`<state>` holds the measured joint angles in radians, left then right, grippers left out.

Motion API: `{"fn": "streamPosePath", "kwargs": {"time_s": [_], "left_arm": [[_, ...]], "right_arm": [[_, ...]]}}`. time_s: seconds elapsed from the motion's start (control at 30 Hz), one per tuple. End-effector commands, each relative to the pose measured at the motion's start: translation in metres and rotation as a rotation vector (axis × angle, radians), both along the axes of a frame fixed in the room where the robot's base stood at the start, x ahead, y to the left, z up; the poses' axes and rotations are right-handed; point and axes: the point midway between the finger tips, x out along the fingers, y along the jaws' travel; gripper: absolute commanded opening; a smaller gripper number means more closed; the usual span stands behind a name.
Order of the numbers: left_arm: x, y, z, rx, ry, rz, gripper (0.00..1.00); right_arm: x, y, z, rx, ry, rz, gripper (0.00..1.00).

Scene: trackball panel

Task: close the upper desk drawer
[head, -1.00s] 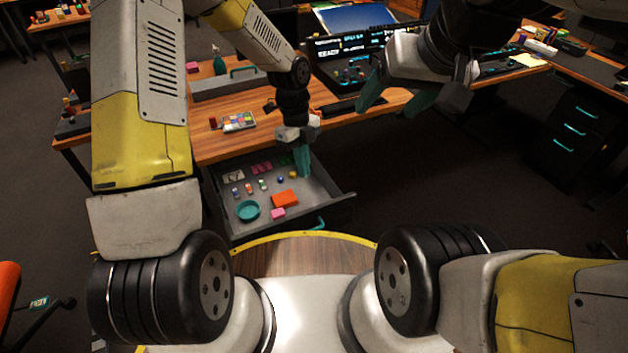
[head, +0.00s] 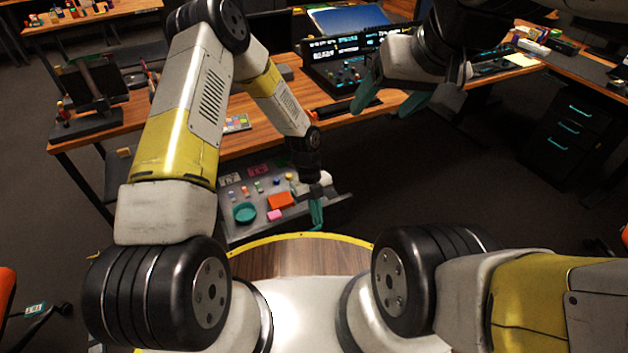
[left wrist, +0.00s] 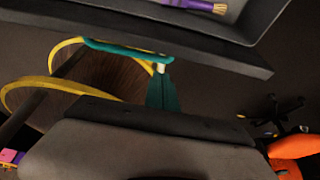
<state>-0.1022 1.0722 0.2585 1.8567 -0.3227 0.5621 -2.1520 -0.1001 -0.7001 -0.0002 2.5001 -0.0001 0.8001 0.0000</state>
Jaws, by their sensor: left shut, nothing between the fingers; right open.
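The upper desk drawer (head: 338,206) stands pulled out from the wooden desk (head: 78,133), with small coloured items inside. My left gripper (head: 317,220) is shut and empty, fingers pointing down at the drawer's front right in the head view. In the left wrist view the drawer's dark front edge (left wrist: 190,56) crosses the top, with its teal handle (left wrist: 120,48) below. The teal fingertips (left wrist: 163,93) are close to the handle's right end; I cannot tell whether they touch it. My right gripper (head: 388,98) is open and empty, raised above the desk's front edge.
A console (head: 350,65) stands on the desk. A dark drawer cabinet (head: 572,125) is at the right. Floor right of the open drawer is clear.

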Motion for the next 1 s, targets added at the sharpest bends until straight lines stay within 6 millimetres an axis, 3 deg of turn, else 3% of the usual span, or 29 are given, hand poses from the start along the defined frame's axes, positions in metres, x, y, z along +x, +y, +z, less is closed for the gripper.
{"fn": "streamPosePath", "kwargs": {"time_s": [0.2, 0.77, 1.0], "left_arm": [[0.022, 0.009, 0.001, 0.0, -0.001, 0.002, 0.0], [0.029, 0.012, 0.001, -0.001, -0.001, 0.003, 0.0], [0.054, 0.023, 0.001, -0.001, -0.003, 0.006, 0.0]], "right_arm": [[0.0, 0.0, 0.0, 0.0, 0.0, 0.0, 0.68], [0.0, 0.0, 0.0, 0.0, 0.0, 0.0, 0.68], [0.0, 0.0, 0.0, 0.0, 0.0, 0.0, 0.68]]}}
